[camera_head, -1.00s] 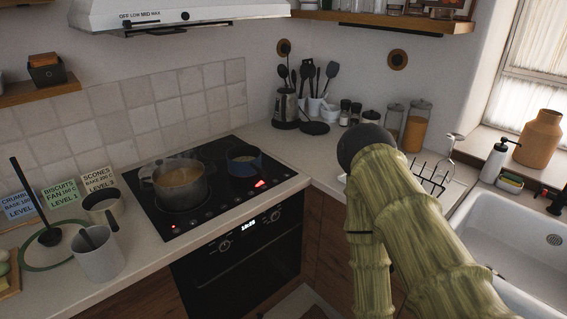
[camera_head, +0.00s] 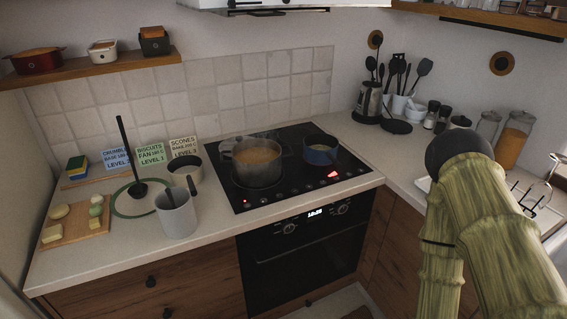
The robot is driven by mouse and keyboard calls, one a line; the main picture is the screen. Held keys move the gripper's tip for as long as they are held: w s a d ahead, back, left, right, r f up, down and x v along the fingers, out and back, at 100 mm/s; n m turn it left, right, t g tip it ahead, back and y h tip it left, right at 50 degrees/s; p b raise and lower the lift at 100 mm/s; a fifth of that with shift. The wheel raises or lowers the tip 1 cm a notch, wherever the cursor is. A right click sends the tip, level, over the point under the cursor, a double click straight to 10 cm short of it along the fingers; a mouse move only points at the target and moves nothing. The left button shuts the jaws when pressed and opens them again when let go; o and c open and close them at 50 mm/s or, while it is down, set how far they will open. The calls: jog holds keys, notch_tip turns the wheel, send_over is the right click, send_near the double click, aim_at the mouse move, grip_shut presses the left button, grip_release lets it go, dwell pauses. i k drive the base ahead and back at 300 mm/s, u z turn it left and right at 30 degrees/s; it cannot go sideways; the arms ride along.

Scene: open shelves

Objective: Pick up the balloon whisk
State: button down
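I cannot make out a balloon whisk for certain in this view. Dark long-handled utensils (camera_head: 397,72) stand in holders in the back corner, too small to tell each one. A black long-handled tool (camera_head: 127,150) stands upright over a green-rimmed round lid or plate (camera_head: 118,208) on the left counter; its head is a dark rounded shape. A grey mug (camera_head: 176,215) beside it holds something with a short dark handle. My arm, in a greenish ribbed covering, rises at the right; my gripper is out of view.
A steaming pot (camera_head: 253,165) and a blue pan (camera_head: 320,153) sit on the black hob (camera_head: 285,190), where red lights glow. A wooden board (camera_head: 75,232) with several small items lies at left. Glass jars (camera_head: 513,142) and a wire rack (camera_head: 530,197) are at right. Front counter strips are bare.

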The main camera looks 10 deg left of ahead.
aim_at(168, 190)
jog(key=z, duration=2.2)
jog(key=k, duration=1.5)
jog(key=u, duration=2.1)
